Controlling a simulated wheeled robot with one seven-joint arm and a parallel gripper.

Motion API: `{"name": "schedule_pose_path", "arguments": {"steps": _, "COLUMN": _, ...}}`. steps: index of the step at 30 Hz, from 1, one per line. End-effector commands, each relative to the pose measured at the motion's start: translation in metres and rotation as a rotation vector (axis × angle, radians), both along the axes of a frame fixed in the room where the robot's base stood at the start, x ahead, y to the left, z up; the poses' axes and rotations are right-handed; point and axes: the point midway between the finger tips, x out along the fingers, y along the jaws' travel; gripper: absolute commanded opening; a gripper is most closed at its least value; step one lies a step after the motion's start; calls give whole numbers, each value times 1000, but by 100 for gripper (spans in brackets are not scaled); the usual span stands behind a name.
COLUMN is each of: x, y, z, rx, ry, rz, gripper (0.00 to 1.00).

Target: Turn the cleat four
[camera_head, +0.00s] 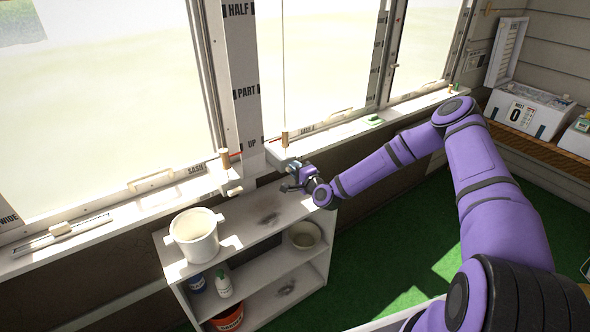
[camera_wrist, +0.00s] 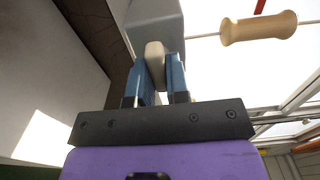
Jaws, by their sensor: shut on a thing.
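My gripper (camera_head: 291,178) is at the window sill in the head view, just below a pale block under the sill. In the wrist view my gripper's blue fingers (camera_wrist: 161,80) are closed on both sides of the cleat's cream, rounded lever (camera_wrist: 155,56). The lever sticks out of a grey block (camera_wrist: 152,12). In the head view the fingers and arm end largely hide this lever. A similar white cleat (camera_head: 233,189) sits under the sill further left. I cannot read a number on either cleat.
A wooden cord toggle (camera_wrist: 258,28) hangs beside the block, clear of my fingers; it also shows in the head view (camera_head: 285,139). Below stands a white shelf (camera_head: 235,240) with a white bucket (camera_head: 194,237) on top and a bowl (camera_head: 304,235) inside. Green floor lies to the right.

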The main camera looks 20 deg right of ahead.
Motion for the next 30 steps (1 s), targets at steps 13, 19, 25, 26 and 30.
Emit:
{"name": "schedule_pose_path", "arguments": {"steps": 13, "x": -1, "y": 0, "z": -2, "rx": 12, "ry": 8, "rz": 2, "gripper": 0}}
{"name": "schedule_pose_path", "arguments": {"steps": 19, "x": -1, "y": 0, "z": -1, "rx": 11, "ry": 7, "rz": 1, "gripper": 42}}
{"name": "schedule_pose_path", "arguments": {"steps": 25, "x": -1, "y": 0, "z": -1, "rx": 11, "ry": 5, "rz": 1, "gripper": 42}}
{"name": "schedule_pose_path", "arguments": {"steps": 26, "x": -1, "y": 0, "z": -1, "rx": 11, "ry": 5, "rz": 1, "gripper": 42}}
{"name": "schedule_pose_path", "arguments": {"steps": 30, "x": -11, "y": -4, "z": -1, "rx": 11, "ry": 6, "rz": 1, "gripper": 42}}
